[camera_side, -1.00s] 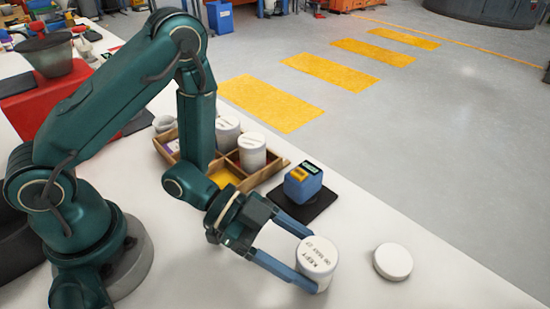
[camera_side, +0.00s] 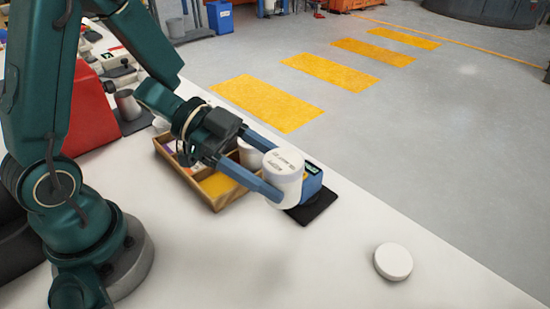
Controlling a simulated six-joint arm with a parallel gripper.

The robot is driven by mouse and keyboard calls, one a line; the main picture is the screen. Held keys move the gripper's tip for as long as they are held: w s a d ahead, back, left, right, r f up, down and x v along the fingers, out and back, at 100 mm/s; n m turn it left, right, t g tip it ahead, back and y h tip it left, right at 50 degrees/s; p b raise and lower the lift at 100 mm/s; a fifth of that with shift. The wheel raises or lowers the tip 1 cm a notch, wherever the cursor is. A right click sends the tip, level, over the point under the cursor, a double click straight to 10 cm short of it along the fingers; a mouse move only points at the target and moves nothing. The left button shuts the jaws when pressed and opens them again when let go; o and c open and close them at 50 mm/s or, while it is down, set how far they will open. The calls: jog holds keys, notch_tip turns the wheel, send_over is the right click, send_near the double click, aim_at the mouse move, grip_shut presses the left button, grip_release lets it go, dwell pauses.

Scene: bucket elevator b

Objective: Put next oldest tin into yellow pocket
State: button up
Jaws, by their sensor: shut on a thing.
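My gripper (camera_side: 268,165) is shut on a white tin (camera_side: 283,180) with dark lettering on its lid. It holds the tin raised, to the right of the wooden tray (camera_side: 228,200) and in front of the blue device. The tray is divided into pockets. The yellow pocket (camera_side: 216,184) is at the tray's near side and its visible floor is bare. Another white tin (camera_side: 249,155) stands in the tray behind my gripper, mostly hidden. The rest of the tray is partly covered by my gripper.
A blue device (camera_side: 312,181) sits on a black mat (camera_side: 318,207) right of the tray, partly hidden by the held tin. A white round lid or low tin (camera_side: 393,261) lies on the table at the right. The front of the table is clear.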

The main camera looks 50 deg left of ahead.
jog(key=w+a+r+n+t+y, duration=0.4)
jog(key=a+r+n+t+y, duration=0.5)
jog(key=a+r, duration=0.55)
jog(key=d+f+g+h, duration=0.2)
jog(key=d, duration=1)
jog(key=shift+d+f+m+h, duration=0.2)
jog(key=shift+f+m+h, duration=0.1)
jog(key=shift+m, duration=0.1)
jog(key=shift+d, duration=0.1)
jog(key=shift+d+f, duration=0.15)
jog(key=shift+d, duration=0.05)
jog(key=shift+s+f+n, duration=0.15)
jog(key=shift+f+n, duration=0.1)
jog(key=shift+n, duration=0.05)
